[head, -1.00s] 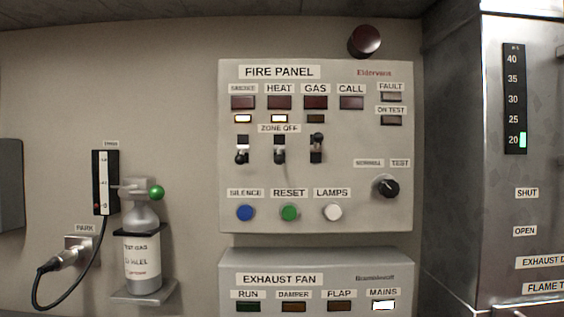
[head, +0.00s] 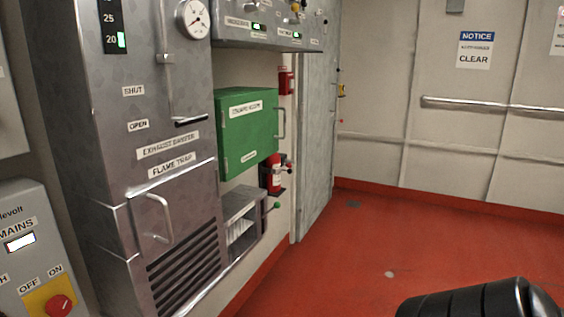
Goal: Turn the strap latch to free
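I cannot pick out a strap latch in the head view. Neither gripper shows there. A black, rounded, ribbed part that looks like my own arm comes in at the bottom right corner, with no fingertips visible.
A steel cabinet (head: 95,150) with SHUT, OPEN, EXHAUST DAMPER and FLAME TRAP labels stands at left, with a handle (head: 153,217). Beyond are a green box (head: 240,150), a fire extinguisher (head: 274,173) and a grey door (head: 318,130). A handrail (head: 480,106) lines the far wall. The red floor (head: 380,250) is clear.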

